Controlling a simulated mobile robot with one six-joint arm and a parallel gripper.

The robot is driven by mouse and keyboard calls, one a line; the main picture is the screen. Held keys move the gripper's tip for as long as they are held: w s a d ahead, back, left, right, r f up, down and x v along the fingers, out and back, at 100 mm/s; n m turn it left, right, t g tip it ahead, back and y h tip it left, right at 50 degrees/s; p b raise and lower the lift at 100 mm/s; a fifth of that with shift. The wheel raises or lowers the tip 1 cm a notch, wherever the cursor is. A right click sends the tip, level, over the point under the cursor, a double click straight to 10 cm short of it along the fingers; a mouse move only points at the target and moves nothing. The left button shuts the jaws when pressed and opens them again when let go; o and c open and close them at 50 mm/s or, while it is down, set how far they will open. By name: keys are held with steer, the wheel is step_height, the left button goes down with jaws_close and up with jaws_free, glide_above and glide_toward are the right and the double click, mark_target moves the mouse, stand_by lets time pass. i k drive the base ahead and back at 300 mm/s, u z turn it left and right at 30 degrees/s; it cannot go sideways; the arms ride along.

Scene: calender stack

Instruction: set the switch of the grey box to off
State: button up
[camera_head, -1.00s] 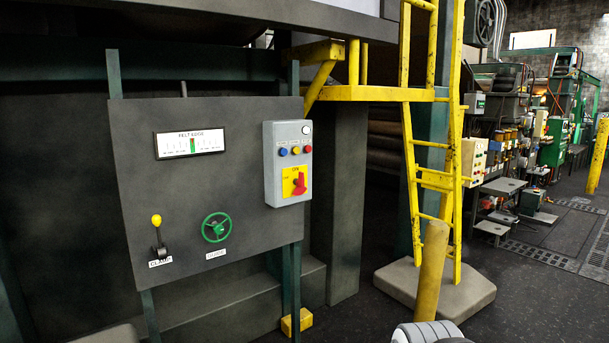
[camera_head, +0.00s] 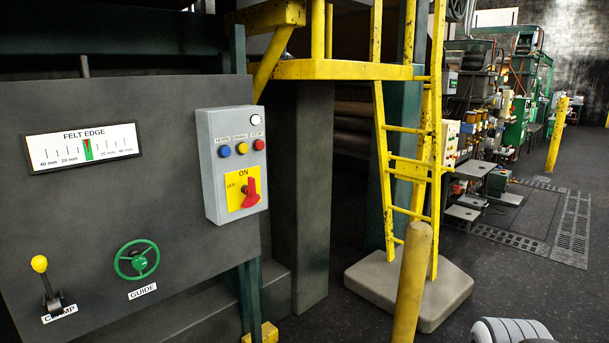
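The grey box (camera_head: 213,192) is mounted on the right end of a dark panel, left of the picture's middle. Its red switch handle (camera_head: 250,194) sits on a yellow plate (camera_head: 233,201) on the lower front. The plate reads ON at the top and OFF at the left. The handle's narrow end points up, towards ON. Above the plate are a blue, a yellow and a red button, with a white round lamp (camera_head: 256,120) higher up. My gripper is not in view.
The dark panel (camera_head: 90,200) also carries a felt edge gauge (camera_head: 84,147), a green guide wheel (camera_head: 136,260) and a yellow-knobbed clamp lever (camera_head: 40,265). Right of the box stand a yellow ladder (camera_head: 408,170) and a yellow post (camera_head: 412,285). Dark floor is open at the right.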

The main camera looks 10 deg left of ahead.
mark_target(251, 199)
steer(key=u, duration=0.4)
steer(key=i, duration=1.05)
steer(key=u, duration=0.85)
